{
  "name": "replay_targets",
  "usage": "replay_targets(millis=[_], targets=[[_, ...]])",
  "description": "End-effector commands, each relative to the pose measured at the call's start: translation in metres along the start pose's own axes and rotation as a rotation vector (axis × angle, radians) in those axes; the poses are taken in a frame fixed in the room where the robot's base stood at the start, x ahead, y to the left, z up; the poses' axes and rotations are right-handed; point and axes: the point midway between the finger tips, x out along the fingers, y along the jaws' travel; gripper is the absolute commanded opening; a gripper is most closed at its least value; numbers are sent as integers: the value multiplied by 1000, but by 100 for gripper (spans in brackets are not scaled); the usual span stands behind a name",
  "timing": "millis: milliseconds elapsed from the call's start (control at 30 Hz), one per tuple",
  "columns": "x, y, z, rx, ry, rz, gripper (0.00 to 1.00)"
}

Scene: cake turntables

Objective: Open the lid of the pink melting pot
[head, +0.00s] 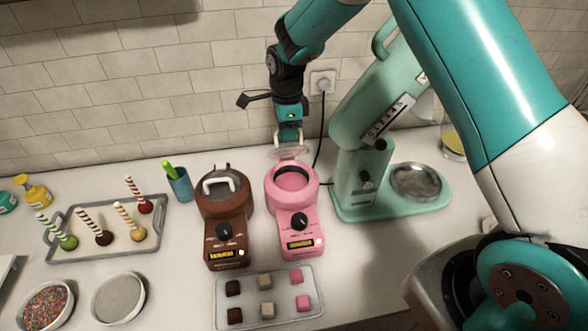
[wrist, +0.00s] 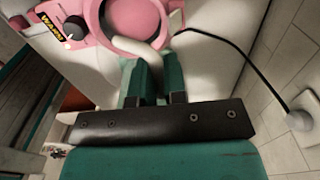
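The pink melting pot (head: 299,221) stands on the counter, right of the brown pot, with its round opening showing pink contents. Its lid (head: 289,151) is swung up at the back of the pot, seen nearly edge-on. My gripper (head: 290,133) is behind and above the opening, at the raised lid. In the wrist view, the pale lid handle (wrist: 148,50) lies at the fingertips of my gripper (wrist: 158,70), which look closed on it. The fingers hide part of the handle. The pot also shows in the wrist view (wrist: 92,22), with its dial and display.
A brown melting pot (head: 228,230) with its lid down stands close on the left. A mint stand mixer (head: 360,150) is close on the right. A tray of chocolate cubes (head: 248,291) lies in front. A black cable (head: 321,130) runs to the wall socket behind.

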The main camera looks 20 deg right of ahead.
Motion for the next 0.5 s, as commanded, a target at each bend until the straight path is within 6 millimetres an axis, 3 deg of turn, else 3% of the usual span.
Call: replay_targets(millis=[500], targets=[[-2, -30, 0, 1, -1, -1, 8]])
